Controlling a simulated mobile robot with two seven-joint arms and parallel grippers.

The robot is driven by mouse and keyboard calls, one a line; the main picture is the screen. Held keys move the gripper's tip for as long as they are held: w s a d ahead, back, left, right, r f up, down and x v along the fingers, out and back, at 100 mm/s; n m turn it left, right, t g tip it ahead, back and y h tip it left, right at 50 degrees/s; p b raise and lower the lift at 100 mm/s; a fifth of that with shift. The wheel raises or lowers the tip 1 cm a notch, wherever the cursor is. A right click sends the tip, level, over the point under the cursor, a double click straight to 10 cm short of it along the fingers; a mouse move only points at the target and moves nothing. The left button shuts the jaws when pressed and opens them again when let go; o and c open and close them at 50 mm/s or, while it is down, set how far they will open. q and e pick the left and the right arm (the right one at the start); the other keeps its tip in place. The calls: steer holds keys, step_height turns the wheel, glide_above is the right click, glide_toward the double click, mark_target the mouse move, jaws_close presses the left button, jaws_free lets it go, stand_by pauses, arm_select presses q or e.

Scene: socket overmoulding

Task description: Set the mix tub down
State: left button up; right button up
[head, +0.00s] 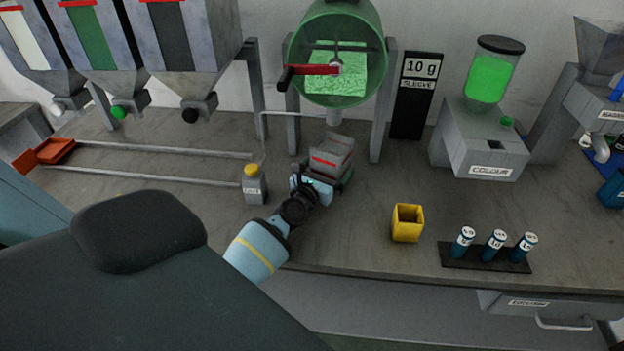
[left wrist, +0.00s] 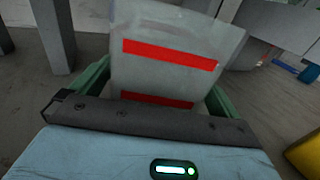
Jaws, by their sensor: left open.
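The mix tub (head: 333,156) is a translucent grey, tapered tub with a red band, at mid-bench below the green drum. In the left wrist view the tub (left wrist: 166,62) shows two red bands and fills the space in front of the gripper. My left gripper (head: 328,182) is open, low at the near side of the tub. Its green fingers, seen in the left wrist view (left wrist: 158,85), lie on either side of the tub. The tub's base is largely hidden by the gripper, so its contact with the bench is not clear. My right gripper is not in view.
The green drum (head: 359,56) with a red handle (head: 312,70) stands above and behind the tub. A yellow-capped bottle (head: 254,186) is left of the gripper. A yellow cup (head: 407,224) and a rack (head: 490,259) of blue vials stand to the right. Bench between is bare.

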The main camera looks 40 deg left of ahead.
arm_select(q)
steer(key=s, duration=0.3)
steer(key=s+d+p, duration=0.1)
steer(key=s, duration=0.5)
steer(key=shift+s+d+r+p, duration=0.15)
steer(key=shift+s+d+p, duration=0.1)
steer(key=shift+d+p, duration=0.05)
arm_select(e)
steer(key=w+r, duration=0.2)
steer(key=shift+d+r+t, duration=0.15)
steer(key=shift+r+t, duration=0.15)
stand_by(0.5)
